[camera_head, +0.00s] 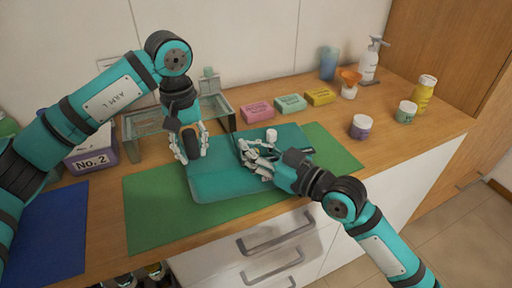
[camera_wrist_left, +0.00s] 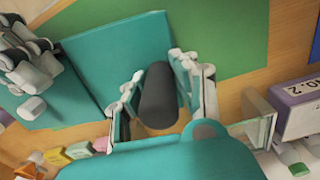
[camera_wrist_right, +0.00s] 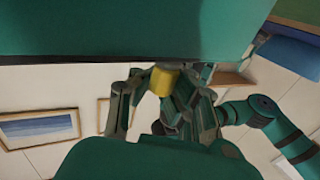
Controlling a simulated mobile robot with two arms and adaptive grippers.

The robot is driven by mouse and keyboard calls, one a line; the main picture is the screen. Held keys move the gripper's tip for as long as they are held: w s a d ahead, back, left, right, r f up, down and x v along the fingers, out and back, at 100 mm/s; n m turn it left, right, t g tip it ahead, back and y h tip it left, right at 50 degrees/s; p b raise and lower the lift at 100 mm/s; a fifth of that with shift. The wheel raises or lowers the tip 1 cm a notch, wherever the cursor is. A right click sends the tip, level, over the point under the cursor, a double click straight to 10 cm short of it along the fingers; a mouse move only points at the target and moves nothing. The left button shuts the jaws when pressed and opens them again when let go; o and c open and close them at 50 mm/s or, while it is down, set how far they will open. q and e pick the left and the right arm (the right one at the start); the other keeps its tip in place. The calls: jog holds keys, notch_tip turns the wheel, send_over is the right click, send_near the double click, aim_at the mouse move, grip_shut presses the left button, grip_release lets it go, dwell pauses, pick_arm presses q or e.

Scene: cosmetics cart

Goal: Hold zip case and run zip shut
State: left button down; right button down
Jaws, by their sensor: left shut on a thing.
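The teal zip case (camera_head: 230,184) lies flat on a green mat (camera_head: 150,215), and its flat face also shows in the left wrist view (camera_wrist_left: 115,55). My left gripper (camera_head: 191,150) is at the case's left back corner. It is shut on a dark rounded piece (camera_wrist_left: 158,95) standing between its fingers; I cannot tell how that piece joins the case. My right gripper (camera_head: 258,160) is low over the case's right half. In the right wrist view a small yellow piece (camera_wrist_right: 163,80) sits between its fingers, by the edge of a teal surface; whether they grip it is unclear.
Pink (camera_head: 257,112), pale green (camera_head: 291,103) and yellow boxes (camera_head: 320,97) stand behind the mat. A purple jar (camera_head: 361,127) and bottles stand to the right. A glass tray (camera_head: 150,122) and a No. 2 box (camera_head: 92,155) are at left. The mat's front is clear.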

pick_arm(q)
jog(key=shift+s+a+f, duration=0.15)
jog(key=shift+f, duration=0.4)
pick_arm(e)
jog(key=c, duration=1.2)
grip_release()
jog(key=shift+f, duration=0.1)
jog(key=shift+o, duration=0.2)
jog(key=shift+s+d, duration=0.1)
jog(key=shift+d, duration=0.05)
jog(key=v, duration=1.2)
jog(key=shift+s, duration=0.15)
pick_arm(q)
jog(key=c, duration=0.9)
grip_release()
jog(key=shift+c, duration=0.2)
jog(key=shift+a+r, duration=0.1)
